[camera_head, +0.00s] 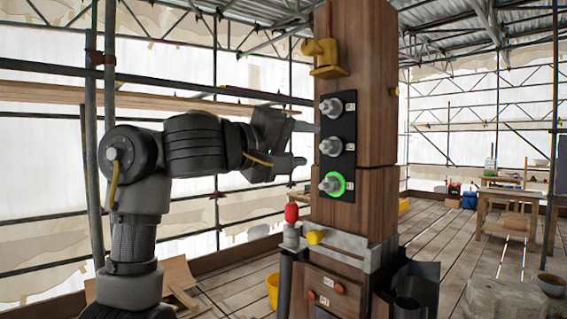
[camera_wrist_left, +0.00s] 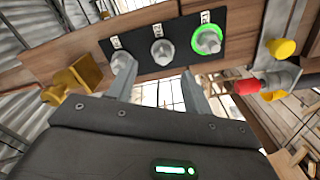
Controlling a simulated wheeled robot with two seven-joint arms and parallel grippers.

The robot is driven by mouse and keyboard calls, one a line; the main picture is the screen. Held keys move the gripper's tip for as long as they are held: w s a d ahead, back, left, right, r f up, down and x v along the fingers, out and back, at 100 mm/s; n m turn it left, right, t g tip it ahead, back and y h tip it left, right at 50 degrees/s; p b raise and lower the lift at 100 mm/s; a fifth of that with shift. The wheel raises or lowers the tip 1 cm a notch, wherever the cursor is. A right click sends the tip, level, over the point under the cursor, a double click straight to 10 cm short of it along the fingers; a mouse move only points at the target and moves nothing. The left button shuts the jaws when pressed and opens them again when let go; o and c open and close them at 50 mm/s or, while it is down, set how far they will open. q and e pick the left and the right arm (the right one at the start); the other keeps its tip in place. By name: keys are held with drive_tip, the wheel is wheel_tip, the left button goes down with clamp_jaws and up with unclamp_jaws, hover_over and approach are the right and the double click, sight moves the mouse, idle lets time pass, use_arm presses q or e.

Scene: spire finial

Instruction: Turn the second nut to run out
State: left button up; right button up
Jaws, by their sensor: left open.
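A black plate (camera_head: 336,177) on the wooden post carries three grey nuts in a column. They are the top nut (camera_head: 331,107), the middle nut (camera_head: 331,146) and the bottom nut (camera_head: 332,184), which has a lit green ring. My left gripper (camera_head: 305,144) is open and empty, beside the post at about the middle nut's height. In the left wrist view, the middle nut (camera_wrist_left: 162,51) shows beyond the gap between the open fingers (camera_wrist_left: 156,75). The left finger partly hides the nut at the left; the green-ringed nut (camera_wrist_left: 208,40) is at the right. My right gripper is out of view.
A yellow bracket (camera_head: 327,62) juts from the post above the plate. A red knob (camera_head: 291,212) and a yellow knob (camera_head: 316,237) stick out below it. Scaffold poles stand behind my left arm. A workbench (camera_head: 510,195) stands far right, with open plank floor before it.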

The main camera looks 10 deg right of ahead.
use_arm(q)
drive_tip(key=b+v, duration=0.2)
drive_tip(key=v, duration=0.2)
drive_tip(key=shift+f+b, duration=0.15)
drive_tip(key=shift+b, duration=0.15)
